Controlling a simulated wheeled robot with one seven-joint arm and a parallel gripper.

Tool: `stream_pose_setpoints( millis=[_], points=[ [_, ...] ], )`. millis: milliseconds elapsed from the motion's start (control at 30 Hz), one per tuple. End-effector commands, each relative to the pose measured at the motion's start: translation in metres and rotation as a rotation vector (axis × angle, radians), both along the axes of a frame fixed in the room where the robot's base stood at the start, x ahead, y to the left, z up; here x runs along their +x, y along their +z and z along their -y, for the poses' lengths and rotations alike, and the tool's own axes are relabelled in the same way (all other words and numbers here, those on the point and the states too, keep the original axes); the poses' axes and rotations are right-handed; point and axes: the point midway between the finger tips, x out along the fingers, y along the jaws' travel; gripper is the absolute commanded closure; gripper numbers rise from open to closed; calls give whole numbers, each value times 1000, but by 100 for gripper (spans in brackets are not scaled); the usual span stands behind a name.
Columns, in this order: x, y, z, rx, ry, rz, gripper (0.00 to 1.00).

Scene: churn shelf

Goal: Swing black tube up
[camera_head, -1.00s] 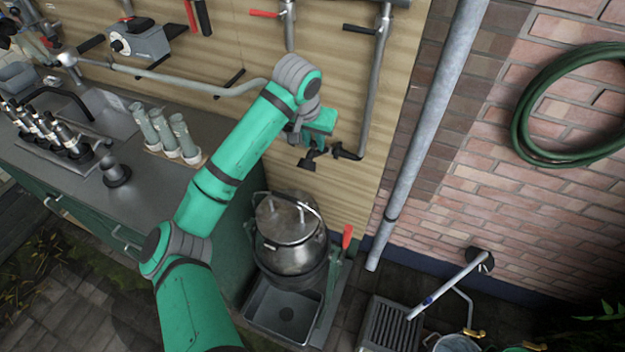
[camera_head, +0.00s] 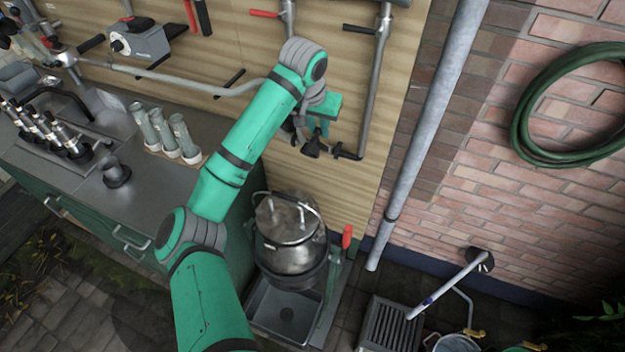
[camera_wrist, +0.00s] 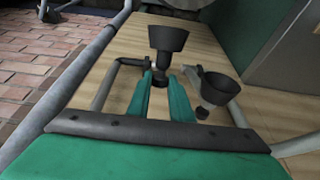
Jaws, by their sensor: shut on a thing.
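My gripper (camera_head: 320,128) is at the wooden wall panel, above the metal churn. In the wrist view its two green fingers (camera_wrist: 162,95) are shut on the narrow neck of a black, flared tube (camera_wrist: 167,40). The tube's wide end points away, beyond the fingertips. It also shows in the head view as a small black piece (camera_head: 312,147) just below the gripper. A second black flared cup (camera_wrist: 220,88) sits to the right of the fingers in the wrist view. The grip point is partly hidden by my fingers.
A grey pipe (camera_head: 374,90) with a black elbow runs down the panel close to my gripper's right. The metal churn (camera_head: 288,238) stands below. A long grey pipe (camera_head: 425,150) and a green hose (camera_head: 530,120) are further right.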

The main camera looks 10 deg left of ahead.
Motion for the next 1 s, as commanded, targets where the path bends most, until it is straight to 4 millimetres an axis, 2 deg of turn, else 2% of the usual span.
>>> stream_pose_setpoints(
  millis=[233,667,1000],
  points=[
    [12,6,2,1,1,-1,93],
    [14,7,2,1,1,0,93],
    [32,12,6,1,1,-1,93]
  ],
)
